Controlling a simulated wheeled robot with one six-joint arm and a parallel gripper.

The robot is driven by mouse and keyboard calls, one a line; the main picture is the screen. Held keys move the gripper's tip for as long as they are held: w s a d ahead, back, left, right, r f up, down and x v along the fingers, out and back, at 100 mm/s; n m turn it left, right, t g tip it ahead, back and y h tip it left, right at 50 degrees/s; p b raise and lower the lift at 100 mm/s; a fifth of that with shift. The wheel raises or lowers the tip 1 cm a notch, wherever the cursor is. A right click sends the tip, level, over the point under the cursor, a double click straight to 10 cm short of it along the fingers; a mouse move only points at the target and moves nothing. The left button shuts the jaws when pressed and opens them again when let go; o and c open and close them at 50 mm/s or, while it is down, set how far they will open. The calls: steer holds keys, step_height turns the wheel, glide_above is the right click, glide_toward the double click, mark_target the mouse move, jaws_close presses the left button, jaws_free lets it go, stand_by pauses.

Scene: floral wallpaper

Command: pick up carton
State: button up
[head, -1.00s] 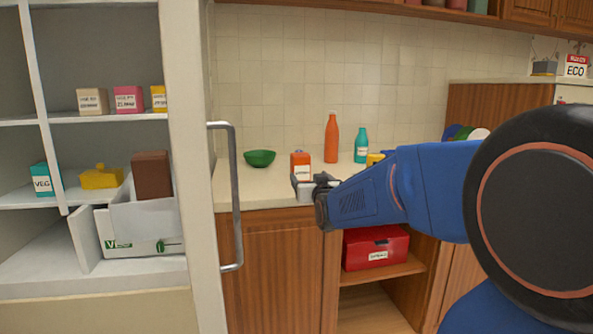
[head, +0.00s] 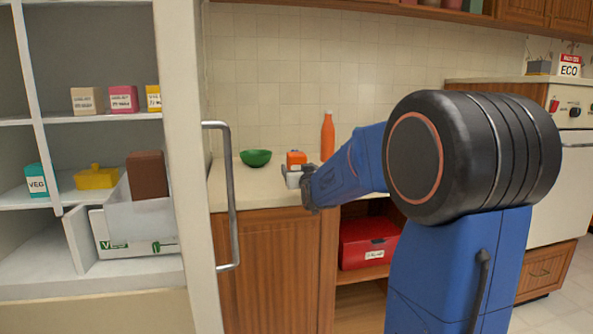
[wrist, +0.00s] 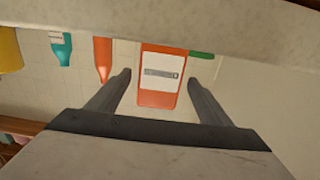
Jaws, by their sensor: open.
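The orange carton (head: 296,158) with a white label stands on the counter (head: 262,197), between the green bowl and the orange bottle. My gripper (head: 293,178) is in front of it and hides its lower part. In the wrist view, which looks upside down, the carton (wrist: 163,98) shows between the two fingers of my gripper (wrist: 158,78). The fingers are open, with a visible gap on each side of the carton in that view. I cannot tell how far the fingertips reach along its sides.
A green bowl (head: 256,158) stands left of the carton and an orange bottle (head: 327,136) to its right. A teal bottle (wrist: 62,50) shows in the wrist view. A door with a metal handle (head: 230,195) is at left. A red box (head: 367,243) sits below the counter.

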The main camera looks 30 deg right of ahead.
steer(key=x, duration=0.4)
steer(key=c, duration=1.4)
